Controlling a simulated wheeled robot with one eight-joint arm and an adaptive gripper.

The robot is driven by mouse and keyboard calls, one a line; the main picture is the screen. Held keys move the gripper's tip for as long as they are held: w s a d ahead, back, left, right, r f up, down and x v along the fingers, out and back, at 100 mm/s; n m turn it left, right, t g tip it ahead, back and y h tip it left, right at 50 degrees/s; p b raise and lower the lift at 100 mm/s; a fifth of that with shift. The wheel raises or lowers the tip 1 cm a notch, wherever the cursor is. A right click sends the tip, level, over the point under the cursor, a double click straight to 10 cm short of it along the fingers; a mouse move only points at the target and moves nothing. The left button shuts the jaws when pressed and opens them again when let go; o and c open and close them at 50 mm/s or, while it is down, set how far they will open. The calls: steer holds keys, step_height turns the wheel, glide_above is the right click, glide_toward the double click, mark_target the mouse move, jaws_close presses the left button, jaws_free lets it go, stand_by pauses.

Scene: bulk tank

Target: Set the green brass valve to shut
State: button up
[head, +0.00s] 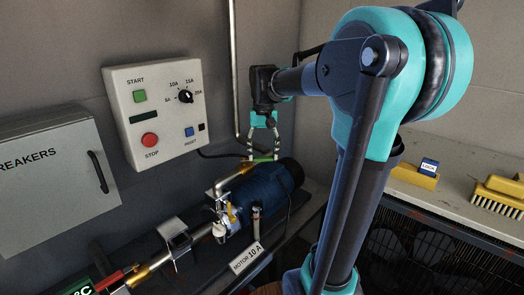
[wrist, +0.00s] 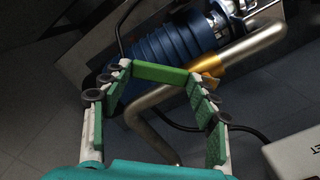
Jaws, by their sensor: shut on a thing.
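The valve's green lever (wrist: 160,73) lies between my fingertips in the wrist view, beside its brass body (wrist: 207,66) on a bent metal pipe (wrist: 253,45). The lever crosses the pipe at an angle rather than lying along it. In the head view the green lever (head: 263,160) shows as a thin bar above the blue motor (head: 275,182). My gripper (head: 263,154) points down at it with its fingers on either side. It is shut on the lever. The far side of the valve body is hidden.
A control panel (head: 152,107) with knob and buttons is on the wall, left of my gripper. A breaker box (head: 50,180) stands further left. A bench (head: 440,190) with a brush (head: 498,195) is right.

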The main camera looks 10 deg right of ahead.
steer(key=shift+s+a+m, duration=0.4)
steer(key=shift+s+m, duration=0.3)
steer(key=shift+m, duration=0.75)
steer(key=shift+s+a+m, duration=0.4)
steer(key=shift+s+m, duration=0.3)
steer(key=shift+m, duration=0.7)
steer(key=shift+s+a+m, duration=0.4)
steer(key=shift+s+m, duration=0.3)
steer(key=shift+m, duration=0.75)
steer(key=o, duration=1.7)
step_height(320, 180, up, 12)
